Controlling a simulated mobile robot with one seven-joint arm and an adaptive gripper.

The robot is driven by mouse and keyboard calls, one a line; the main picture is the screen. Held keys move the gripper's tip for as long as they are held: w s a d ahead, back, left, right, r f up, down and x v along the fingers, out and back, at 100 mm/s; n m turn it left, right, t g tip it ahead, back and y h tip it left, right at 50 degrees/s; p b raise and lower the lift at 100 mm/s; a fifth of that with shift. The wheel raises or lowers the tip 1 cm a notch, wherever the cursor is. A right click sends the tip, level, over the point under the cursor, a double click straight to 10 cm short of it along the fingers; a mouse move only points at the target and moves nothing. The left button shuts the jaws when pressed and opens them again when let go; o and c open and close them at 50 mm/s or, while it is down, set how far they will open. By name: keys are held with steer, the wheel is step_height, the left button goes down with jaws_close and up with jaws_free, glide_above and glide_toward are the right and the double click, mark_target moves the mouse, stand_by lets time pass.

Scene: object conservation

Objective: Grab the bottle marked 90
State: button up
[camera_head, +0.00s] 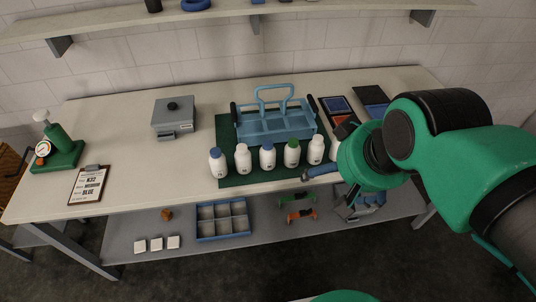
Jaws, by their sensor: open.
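Several small white bottles stand upright in a row along the front of a dark green mat (232,181). From left they are a blue-capped bottle (217,165), a white-capped bottle (243,160), a blue-capped bottle (267,159), a green-capped bottle (292,154) and a white-capped bottle (316,152). Another white shape to their right is partly hidden by my arm. The bottle markings are too small to read, so I cannot tell which is 90. My gripper (345,208) is right of the row, open, apart from the bottles and partly hidden by my wrist.
A blue carrier (275,126) with a handle stands behind the bottles. A grey box (173,117), a clipboard (89,185) and a green gauge stand (62,153) are on the left. A lower shelf holds a blue divided tray (222,221). The table's left middle is clear.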

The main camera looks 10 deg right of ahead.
steer(key=shift+c, duration=0.3)
steer(key=c, duration=0.7)
steer(key=w+a+n+g+p, duration=0.2)
steer(key=w+n+p, duration=0.1)
steer(key=w, duration=0.7)
steer(key=w+a+n+g+p, duration=0.15)
steer(key=w+p, duration=0.25)
steer(key=w, duration=0.7)
steer(key=w+a+f+n+g+p, duration=0.1)
steer(key=w+a+f+n+p, duration=0.1)
steer(key=w+f, duration=0.5)
steer(key=w+a+f+n+g+p, duration=0.1)
steer(key=w+a+f+n+p, duration=0.2)
steer(key=w+f, duration=0.4)
steer(key=shift+a, duration=0.3)
